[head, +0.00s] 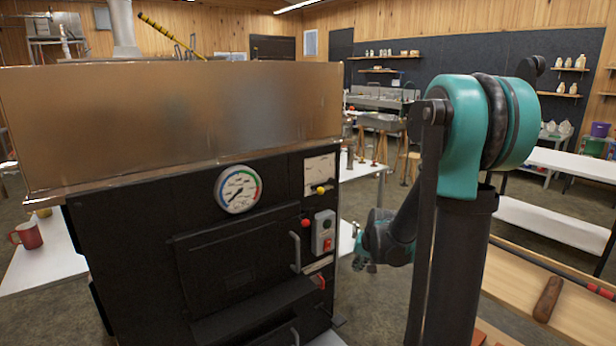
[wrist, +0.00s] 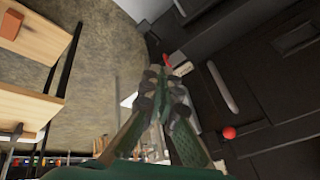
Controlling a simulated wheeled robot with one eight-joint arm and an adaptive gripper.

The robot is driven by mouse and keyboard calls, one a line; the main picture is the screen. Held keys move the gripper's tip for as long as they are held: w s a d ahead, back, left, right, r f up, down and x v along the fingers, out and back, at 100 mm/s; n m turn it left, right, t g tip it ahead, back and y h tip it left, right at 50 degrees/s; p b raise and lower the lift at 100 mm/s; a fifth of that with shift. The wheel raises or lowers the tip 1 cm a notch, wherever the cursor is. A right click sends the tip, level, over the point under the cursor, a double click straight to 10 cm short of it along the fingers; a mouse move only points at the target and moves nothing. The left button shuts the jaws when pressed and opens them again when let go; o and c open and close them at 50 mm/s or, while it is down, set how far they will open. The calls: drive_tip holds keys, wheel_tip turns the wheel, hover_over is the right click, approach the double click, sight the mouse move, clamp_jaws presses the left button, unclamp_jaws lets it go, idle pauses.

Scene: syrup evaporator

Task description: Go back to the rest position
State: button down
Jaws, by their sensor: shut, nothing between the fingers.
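My gripper (head: 364,264) hangs low in front of the right side of the black evaporator (head: 140,260) in the head view, at the end of my bent arm. In the wrist view my gripper (wrist: 160,82) has its green fingers converging, shut with nothing seen between them. The evaporator front lies to the right there, with a door handle (wrist: 223,87) and a red knob (wrist: 229,133). The fingers look apart from the handle. The head view partly hides the fingertips.
The evaporator carries a metal pan (head: 170,120), a round gauge (head: 238,189) and a switch box (head: 323,232). A red mug (head: 28,234) stands on a white table at left. A wooden bench (head: 510,285) stands at right. Open floor shows in the wrist view.

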drive_tip(key=s+d+n+h, duration=0.1)
drive_tip(key=s+d+n, duration=0.1)
drive_tip(key=s, duration=2.1)
drive_tip(key=shift+s+d+f+n+g+h, duration=0.25)
drive_tip(key=shift+d+f+n+g+h, duration=0.2)
drive_tip(key=shift+n, duration=0.25)
